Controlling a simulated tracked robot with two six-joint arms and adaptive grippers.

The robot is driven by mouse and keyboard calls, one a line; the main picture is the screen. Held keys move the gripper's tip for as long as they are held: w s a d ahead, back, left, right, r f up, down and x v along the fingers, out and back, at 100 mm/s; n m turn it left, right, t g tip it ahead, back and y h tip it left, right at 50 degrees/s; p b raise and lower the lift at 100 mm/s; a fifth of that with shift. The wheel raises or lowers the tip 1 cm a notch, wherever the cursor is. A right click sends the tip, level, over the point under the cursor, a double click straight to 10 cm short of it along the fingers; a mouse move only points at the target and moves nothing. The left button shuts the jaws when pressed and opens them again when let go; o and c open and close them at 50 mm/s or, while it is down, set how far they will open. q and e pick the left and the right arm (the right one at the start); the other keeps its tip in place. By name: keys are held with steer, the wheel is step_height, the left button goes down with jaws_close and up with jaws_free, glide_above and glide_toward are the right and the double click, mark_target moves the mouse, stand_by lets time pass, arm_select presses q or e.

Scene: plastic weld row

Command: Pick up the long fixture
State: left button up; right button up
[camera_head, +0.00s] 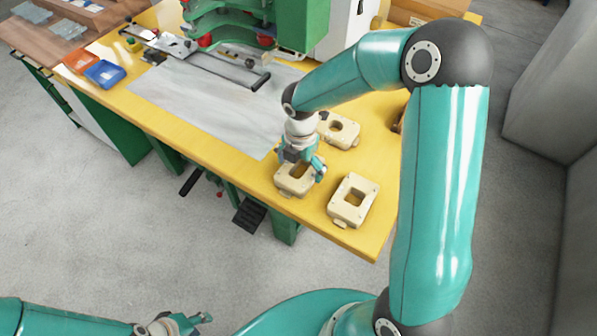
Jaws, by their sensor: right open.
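Three cream fixtures with central openings lie on the yellow table. One fixture (292,187) is under my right gripper (303,167), near the front edge. A second fixture (343,214) with a squarish opening lies to its right, near the table corner. I cannot tell for sure which is the long one. My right gripper is open, its fingers at the top of the first fixture; contact is unclear. My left gripper (198,321) is low at the bottom edge, away from the table.
A grey sheet (200,105) covers the table's middle. A green machine (300,25) stands at the back. An orange bin (80,61) and a blue bin (104,73) sit at the left. A metal rail with a handle (260,82) lies before the machine.

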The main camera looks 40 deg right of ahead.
steer(key=shift+f, duration=0.2)
steer(key=c, duration=1)
steer(key=shift+c, duration=0.4)
steer(key=shift+r, duration=0.15)
